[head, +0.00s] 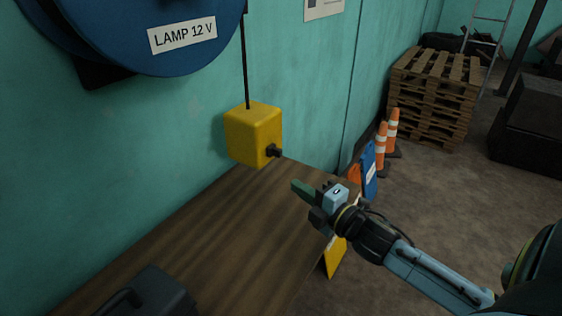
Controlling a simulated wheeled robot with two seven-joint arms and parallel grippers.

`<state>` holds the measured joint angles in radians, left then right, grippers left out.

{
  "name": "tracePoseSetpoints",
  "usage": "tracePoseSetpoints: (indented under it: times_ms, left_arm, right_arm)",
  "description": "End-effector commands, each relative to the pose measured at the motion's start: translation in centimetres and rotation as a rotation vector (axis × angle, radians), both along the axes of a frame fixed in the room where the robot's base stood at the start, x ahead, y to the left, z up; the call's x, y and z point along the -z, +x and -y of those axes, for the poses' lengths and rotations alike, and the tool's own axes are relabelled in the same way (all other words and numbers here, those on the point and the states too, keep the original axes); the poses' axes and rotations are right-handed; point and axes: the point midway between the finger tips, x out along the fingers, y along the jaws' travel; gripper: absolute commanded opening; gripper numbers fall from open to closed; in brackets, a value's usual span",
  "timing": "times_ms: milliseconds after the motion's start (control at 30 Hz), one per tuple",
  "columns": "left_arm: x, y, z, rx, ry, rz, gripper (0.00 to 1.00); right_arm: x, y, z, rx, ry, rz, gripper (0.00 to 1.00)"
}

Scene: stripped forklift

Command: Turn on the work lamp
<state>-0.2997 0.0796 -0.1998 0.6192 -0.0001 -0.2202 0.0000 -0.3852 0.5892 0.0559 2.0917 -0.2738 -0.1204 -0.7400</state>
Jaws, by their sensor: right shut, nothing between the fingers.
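A yellow switch box (252,134) hangs by a black cable against the teal wall, just above the back of the wooden bench. A small black switch knob (273,151) sticks out of its right side. Above it is a blue reel (160,30) labelled "LAMP 12 V". The lamp itself cannot be made out. My right gripper (299,187) is shut and empty, with its greenish fingers pointing left toward the box. It is below and to the right of the knob, apart from it, over the bench's right edge. My left gripper is not in view.
The wooden bench (215,215) is mostly bare, with a dark case (150,295) at its front. Orange cones (381,148), a blue sign (370,172) and a yellow board (335,257) stand right of the bench. Stacked pallets (435,95) stand behind. The floor at right is open.

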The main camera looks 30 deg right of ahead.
Motion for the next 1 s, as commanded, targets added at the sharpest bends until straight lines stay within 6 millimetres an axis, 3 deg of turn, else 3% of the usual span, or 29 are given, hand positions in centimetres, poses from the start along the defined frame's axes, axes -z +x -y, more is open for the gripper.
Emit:
tracePoseSetpoints:
  times_ms: [367,1000]
  left_arm:
    - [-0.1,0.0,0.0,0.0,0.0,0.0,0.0]
    - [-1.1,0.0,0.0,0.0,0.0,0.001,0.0]
  right_arm:
    - [0.0,0.7,-0.1,0.002,0.005,-0.002,0.0]
    - [-0.1,10.3,-1.1,0.004,0.002,-0.003,0.0]
